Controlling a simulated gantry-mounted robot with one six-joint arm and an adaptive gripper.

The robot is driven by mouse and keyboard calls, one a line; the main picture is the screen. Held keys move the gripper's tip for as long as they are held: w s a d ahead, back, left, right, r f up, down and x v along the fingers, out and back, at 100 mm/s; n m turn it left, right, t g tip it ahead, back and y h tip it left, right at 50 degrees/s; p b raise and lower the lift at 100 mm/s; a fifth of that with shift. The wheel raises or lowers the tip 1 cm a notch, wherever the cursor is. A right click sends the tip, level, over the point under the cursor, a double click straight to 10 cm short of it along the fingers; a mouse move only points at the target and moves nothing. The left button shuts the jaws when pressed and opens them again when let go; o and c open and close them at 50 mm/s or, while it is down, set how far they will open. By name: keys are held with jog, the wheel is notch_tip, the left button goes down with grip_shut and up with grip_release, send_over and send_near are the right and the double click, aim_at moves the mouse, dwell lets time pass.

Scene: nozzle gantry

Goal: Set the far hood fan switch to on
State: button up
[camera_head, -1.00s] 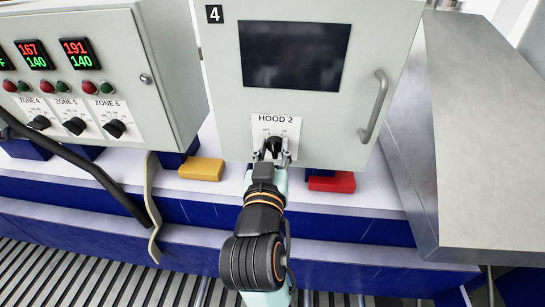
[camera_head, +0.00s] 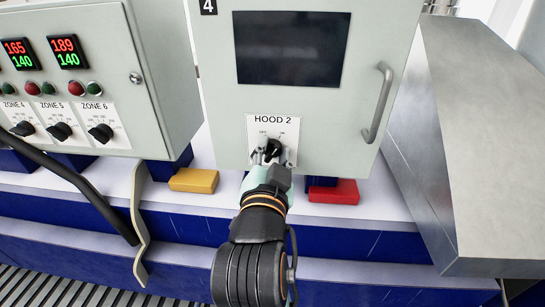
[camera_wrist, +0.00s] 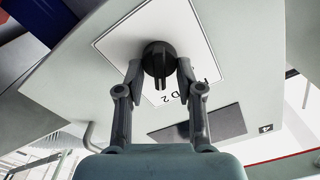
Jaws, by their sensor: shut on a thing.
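The hood fan switch is a black rotary knob (camera_head: 274,148) on the white HOOD 2 label plate (camera_head: 262,122), low on the grey cabinet door. Small position marks show above the knob, the right one reading like ON. The knob's handle leans up to the right. My gripper (camera_head: 266,157) reaches it from below, with its jaws shut on the knob. In the wrist view, the knob (camera_wrist: 157,57) sits between the two fingertips of my gripper (camera_wrist: 158,72), and the HOOD 2 plate (camera_wrist: 118,40) looks rotated relative to the fingers. The fingers partly cover the knob in the head view.
A dark screen (camera_head: 290,48) and a door handle (camera_head: 378,103) are on the same cabinet. The zone control box (camera_head: 140,110) stands to the left. A yellow block (camera_head: 194,180) and a red block (camera_head: 334,191) lie below on the ledge. A metal housing (camera_head: 440,130) is at right.

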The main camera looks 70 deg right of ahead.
dwell(0.4)
jog(key=o, duration=1.2)
jog(key=shift+c, duration=0.2)
jog(key=v, duration=1.2)
